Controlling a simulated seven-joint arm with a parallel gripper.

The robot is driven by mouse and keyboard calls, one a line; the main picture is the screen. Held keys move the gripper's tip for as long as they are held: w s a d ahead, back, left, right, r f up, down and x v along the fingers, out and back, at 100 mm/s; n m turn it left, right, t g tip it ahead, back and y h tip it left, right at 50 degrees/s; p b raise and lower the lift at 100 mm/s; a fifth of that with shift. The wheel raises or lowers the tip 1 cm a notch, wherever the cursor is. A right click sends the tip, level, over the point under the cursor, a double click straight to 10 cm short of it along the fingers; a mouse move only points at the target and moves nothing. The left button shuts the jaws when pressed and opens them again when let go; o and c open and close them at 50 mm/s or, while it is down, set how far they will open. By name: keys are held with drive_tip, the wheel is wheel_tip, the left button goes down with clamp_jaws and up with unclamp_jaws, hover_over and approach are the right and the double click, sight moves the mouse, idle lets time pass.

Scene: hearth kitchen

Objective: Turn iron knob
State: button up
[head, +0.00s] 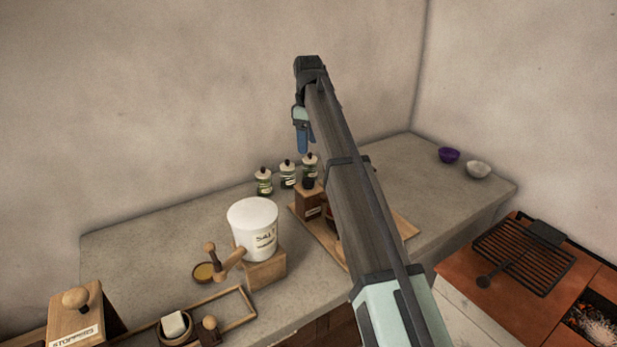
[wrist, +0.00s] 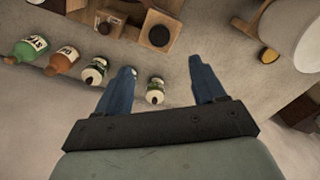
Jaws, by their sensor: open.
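A dark round knob (head: 308,183) sits on top of a small wooden box (head: 311,204) on the counter, beside the labelled bottles; it may be the iron knob. In the wrist view a dark round top (wrist: 159,35) on a wooden box (wrist: 151,22) appears to be the same thing. My gripper (head: 303,141) hangs above the bottles and box in the head view. In the wrist view its blue fingers (wrist: 163,78) are spread apart with nothing held between them. My arm hides part of the wooden board behind it.
Several bottles (head: 264,182) stand by the wall; one bottle (wrist: 155,90) shows between my fingers. A white salt crock (head: 253,229) stands left of the box. A stoppers box (head: 76,318) is at lower left. Bowls (head: 449,155) and a grill (head: 524,255) lie right.

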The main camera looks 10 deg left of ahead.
sight(309, 180)
wheel_tip(309, 180, down, 13)
drive_tip(key=shift+f, duration=0.1)
idle(0.4)
drive_tip(key=c, duration=1.1)
drive_tip(key=shift+o, duration=0.2)
drive_tip(key=shift+m, duration=0.3)
